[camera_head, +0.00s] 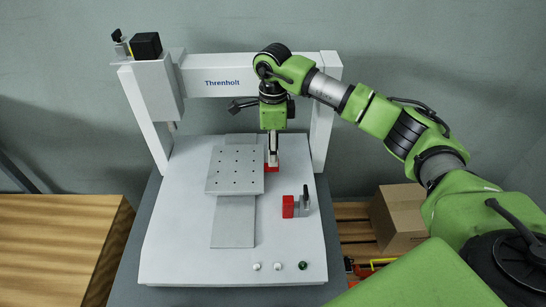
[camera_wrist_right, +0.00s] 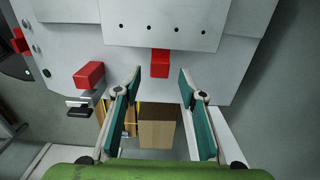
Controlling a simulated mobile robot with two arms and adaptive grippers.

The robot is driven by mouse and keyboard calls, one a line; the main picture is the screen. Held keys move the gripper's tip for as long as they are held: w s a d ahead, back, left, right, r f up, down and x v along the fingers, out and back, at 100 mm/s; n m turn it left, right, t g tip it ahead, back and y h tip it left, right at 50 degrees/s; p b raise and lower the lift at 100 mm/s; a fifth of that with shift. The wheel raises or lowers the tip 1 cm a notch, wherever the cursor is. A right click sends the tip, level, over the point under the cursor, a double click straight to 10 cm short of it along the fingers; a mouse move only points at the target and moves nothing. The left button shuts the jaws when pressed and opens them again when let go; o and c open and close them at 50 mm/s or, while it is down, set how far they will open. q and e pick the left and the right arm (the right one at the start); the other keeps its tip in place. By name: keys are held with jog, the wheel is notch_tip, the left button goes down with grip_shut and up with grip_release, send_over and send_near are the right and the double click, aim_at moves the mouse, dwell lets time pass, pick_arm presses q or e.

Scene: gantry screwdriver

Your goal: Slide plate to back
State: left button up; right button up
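The plate (camera_head: 235,170) is a grey square with rows of small holes. It sits on a flat rail (camera_head: 233,228) on the white machine base, part-way along toward the back. A red block (camera_head: 273,169) is at the plate's right edge. My right gripper (camera_head: 272,158) points down over this block. In the wrist view the right gripper (camera_wrist_right: 160,76) is open, with its fingertips on either side of the red block (camera_wrist_right: 160,63) and a gap to each. The plate (camera_wrist_right: 160,22) lies just beyond. Contact height is hard to tell. My left gripper is not in view.
A white gantry (camera_head: 229,79) spans the back of the base, with a screwdriver head (camera_head: 158,88) at its left. A red-ended clamp (camera_head: 289,206) stands right of the rail. Several buttons (camera_head: 278,266) line the front. A cardboard box (camera_head: 400,219) stands at right.

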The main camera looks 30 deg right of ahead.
notch_tip(320, 180, up, 8)
jog(key=shift+r, duration=0.15)
